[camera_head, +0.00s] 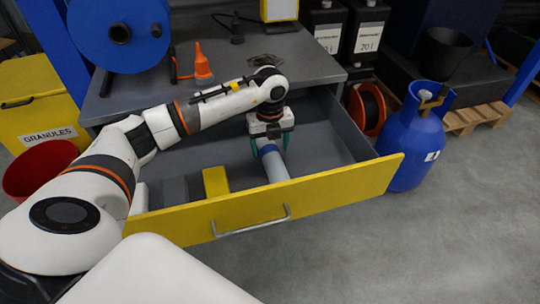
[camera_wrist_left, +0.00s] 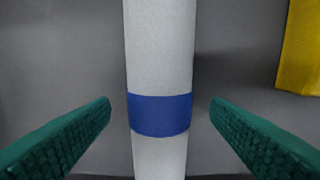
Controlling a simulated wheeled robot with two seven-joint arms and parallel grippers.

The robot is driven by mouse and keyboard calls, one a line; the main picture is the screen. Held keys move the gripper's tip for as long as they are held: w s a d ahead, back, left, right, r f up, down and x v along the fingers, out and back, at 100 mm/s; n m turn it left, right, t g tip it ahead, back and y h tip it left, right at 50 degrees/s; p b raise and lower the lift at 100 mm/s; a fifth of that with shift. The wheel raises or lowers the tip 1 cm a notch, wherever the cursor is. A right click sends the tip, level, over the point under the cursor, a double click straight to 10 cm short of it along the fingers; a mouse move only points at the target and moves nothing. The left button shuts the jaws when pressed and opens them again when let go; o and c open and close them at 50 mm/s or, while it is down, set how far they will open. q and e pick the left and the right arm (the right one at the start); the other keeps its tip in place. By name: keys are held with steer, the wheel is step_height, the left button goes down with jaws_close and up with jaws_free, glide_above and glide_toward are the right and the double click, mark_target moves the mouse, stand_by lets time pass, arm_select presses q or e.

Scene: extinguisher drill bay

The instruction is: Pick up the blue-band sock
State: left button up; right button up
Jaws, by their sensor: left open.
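The blue-band sock (camera_head: 274,167) is a light grey roll lying in the open yellow-fronted drawer (camera_head: 330,194). Its blue band shows clearly in the left wrist view (camera_wrist_left: 160,114). My left gripper (camera_head: 271,142) reaches down into the drawer over the band end of the sock. In the left wrist view its two green fingers (camera_wrist_left: 160,125) stand open on either side of the band, with a gap to the sock on both sides. My right gripper is not in view.
A yellow block (camera_head: 215,181) lies in the drawer left of the sock, with a dark grey block (camera_head: 175,190) beside it. A blue gas bottle (camera_head: 413,145) stands at the drawer's right end. An orange funnel (camera_head: 202,62) stands on the worktop above.

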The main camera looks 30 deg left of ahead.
arm_select(q)
step_height(320, 180, down, 2)
steer(key=shift+f, duration=0.1)
steer(key=c, duration=1.2)
